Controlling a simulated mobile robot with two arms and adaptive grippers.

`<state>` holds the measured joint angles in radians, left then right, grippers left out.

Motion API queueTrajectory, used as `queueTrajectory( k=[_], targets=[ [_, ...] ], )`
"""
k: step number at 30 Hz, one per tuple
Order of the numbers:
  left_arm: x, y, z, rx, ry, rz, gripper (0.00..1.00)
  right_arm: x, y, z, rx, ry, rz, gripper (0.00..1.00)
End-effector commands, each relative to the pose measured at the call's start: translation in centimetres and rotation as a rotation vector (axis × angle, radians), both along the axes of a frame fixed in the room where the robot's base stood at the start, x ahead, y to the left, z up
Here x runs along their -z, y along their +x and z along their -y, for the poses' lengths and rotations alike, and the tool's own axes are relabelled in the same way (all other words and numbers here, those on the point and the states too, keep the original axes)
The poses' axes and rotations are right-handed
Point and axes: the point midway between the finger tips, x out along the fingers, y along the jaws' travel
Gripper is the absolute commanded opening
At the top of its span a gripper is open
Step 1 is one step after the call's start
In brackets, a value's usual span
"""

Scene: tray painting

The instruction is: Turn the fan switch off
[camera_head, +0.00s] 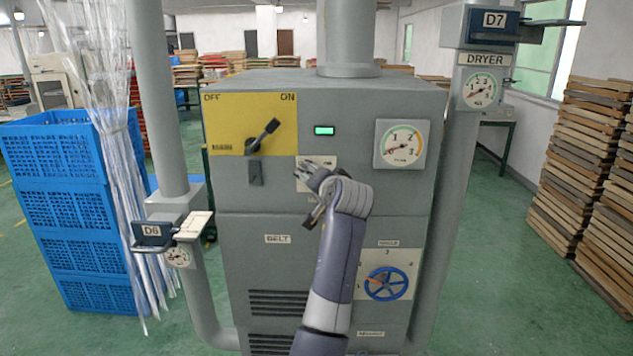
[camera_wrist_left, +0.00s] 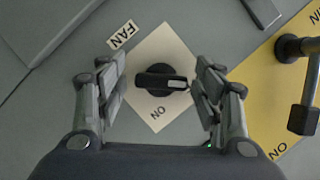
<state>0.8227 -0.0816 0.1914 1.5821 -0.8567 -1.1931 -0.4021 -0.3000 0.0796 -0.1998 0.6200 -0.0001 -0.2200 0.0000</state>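The fan switch (camera_wrist_left: 162,82) is a black rotary knob with a white mark on its right end in the left wrist view. It sits on a cream plate (camera_wrist_left: 158,50) with an ON label (camera_wrist_left: 158,112) below the knob and a FAN label (camera_wrist_left: 122,34) beside it. My left gripper (camera_wrist_left: 160,84) is open, with one finger on each side of the knob and gaps between. In the head view, my left gripper (camera_head: 309,188) is in front of the cream plate (camera_head: 323,164) on the grey machine and hides most of it. My right gripper is not in view.
Left of the fan plate, a yellow panel (camera_head: 225,125) carries a black lever (camera_head: 264,134) tilted toward ON. A blue handwheel (camera_head: 386,284) is lower right. Grey pipes flank the machine; blue crates (camera_head: 65,190) stand left.

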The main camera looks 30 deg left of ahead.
Motion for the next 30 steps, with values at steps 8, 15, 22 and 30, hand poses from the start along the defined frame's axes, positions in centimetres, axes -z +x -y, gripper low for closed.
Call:
queueTrajectory(
  k=[8,15,22,30],
  targets=[
    [-0.2,0.0,0.0,0.0,0.004,0.002,0.66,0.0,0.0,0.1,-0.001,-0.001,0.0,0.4],
    [-0.7,-1.1,1.4,0.003,0.006,0.003,0.66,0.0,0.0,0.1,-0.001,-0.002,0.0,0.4],
    [-1.9,-4.1,4.6,0.004,0.001,0.005,0.66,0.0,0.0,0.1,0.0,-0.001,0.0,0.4],
    [-3.1,-7.1,7.8,0.002,0.001,0.002,0.66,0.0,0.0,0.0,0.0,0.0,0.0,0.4]
  ],
)
